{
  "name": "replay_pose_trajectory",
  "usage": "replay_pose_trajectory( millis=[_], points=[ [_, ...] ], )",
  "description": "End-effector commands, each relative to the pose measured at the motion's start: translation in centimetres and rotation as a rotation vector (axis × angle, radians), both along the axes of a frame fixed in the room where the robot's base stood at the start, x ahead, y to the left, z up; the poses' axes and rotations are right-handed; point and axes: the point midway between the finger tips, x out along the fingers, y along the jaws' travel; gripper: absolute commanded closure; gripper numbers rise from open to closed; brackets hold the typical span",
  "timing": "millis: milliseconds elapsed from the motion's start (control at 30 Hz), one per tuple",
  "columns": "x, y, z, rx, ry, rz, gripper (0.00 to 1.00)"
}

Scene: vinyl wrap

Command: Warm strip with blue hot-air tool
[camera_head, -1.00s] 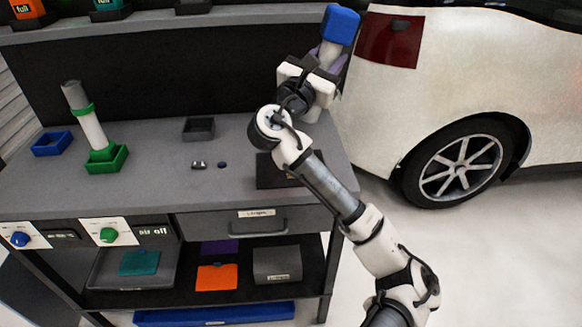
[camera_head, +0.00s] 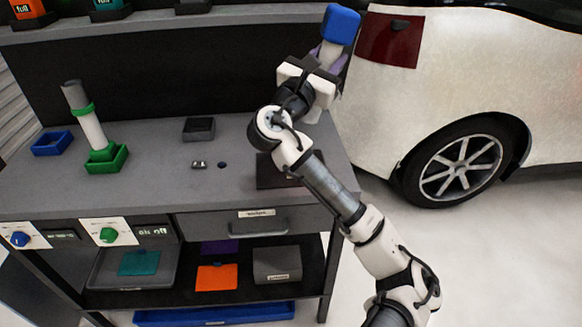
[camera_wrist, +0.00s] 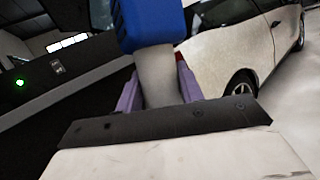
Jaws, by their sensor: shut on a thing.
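My gripper (camera_wrist: 158,88) is shut on the blue hot-air tool. Its purple fingers lie on both sides of the tool's grey-white barrel (camera_wrist: 158,72). The tool's blue end (camera_head: 342,24) points up, beyond the fingers. It also shows at the top of the wrist view (camera_wrist: 150,22). The tool is held in the air above the bench's right end, beside the white car (camera_head: 480,70). A dark red panel (camera_head: 388,40) on the car is just right of the tool. I cannot make out a strip for certain.
The grey bench (camera_head: 240,180) holds a green-banded tool (camera_head: 90,122) in a green holder (camera_head: 108,160), a blue empty holder (camera_head: 52,144) and a dark tray (camera_head: 199,130). Blue (camera_head: 20,239) and green (camera_head: 109,235) knobs sit on its front. Floor right of my arm is clear.

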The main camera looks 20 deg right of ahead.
Motion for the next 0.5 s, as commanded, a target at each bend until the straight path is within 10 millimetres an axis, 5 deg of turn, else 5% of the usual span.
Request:
replay_pose_trajectory(
  millis=[500],
  points=[
    [-12.8, 3.5, 3.9, -0.004, -0.007, 0.000, 1.00]
  ],
)
